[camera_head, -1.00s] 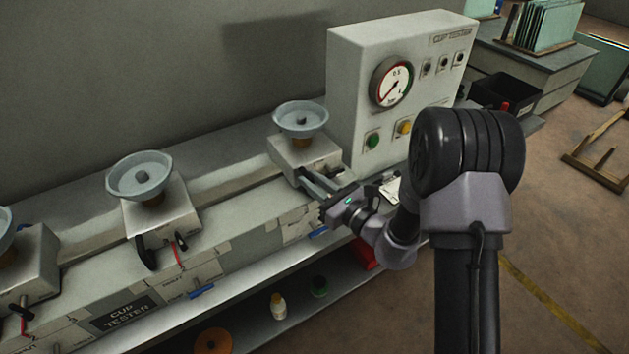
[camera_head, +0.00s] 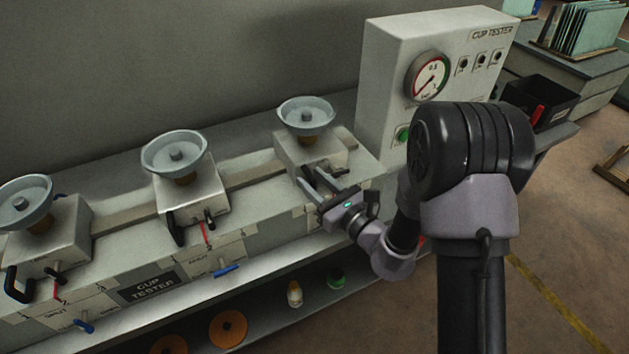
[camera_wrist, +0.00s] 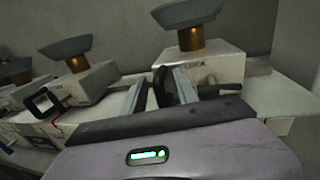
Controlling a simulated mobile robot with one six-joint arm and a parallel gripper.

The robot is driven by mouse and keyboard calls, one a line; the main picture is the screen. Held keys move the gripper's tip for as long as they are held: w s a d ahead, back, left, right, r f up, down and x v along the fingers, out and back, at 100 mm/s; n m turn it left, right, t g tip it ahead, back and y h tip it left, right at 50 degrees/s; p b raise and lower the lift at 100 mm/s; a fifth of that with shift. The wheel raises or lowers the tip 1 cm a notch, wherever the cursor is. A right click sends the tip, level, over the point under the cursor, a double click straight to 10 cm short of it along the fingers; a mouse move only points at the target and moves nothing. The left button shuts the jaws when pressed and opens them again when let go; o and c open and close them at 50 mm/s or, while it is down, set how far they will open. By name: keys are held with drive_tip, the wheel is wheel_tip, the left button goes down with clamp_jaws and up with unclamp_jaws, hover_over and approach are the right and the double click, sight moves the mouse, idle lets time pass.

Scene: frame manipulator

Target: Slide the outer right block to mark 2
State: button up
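The outer right block (camera_head: 306,150) is a pale box on the rail with a grey cup (camera_head: 306,113) on top. It stands left of the tester cabinet with a gap between them. In the wrist view the block (camera_wrist: 220,72) shows lettering on its front and a dark lever at right. My gripper (camera_head: 319,176) is at the block's front, its two fingers apart. In the wrist view a black handle (camera_wrist: 163,86) is between the fingers, close to the right one, with a gap to the left one. Mark 2 for this block cannot be made out; my gripper covers part of the scale.
A middle block (camera_head: 193,198) and a left block (camera_head: 45,235) with cups stand along the same rail (camera_head: 240,172). The cabinet (camera_head: 385,75) with a gauge (camera_head: 428,76) closes the right end. Rail between the middle and right blocks is clear.

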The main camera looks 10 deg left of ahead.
drive_tip(key=shift+d, duration=0.1)
drive_tip(key=p+v, duration=0.3)
drive_tip(key=v, duration=1.4)
drive_tip(key=shift+p, duration=0.4)
drive_tip(key=shift+s+d+r, duration=0.1)
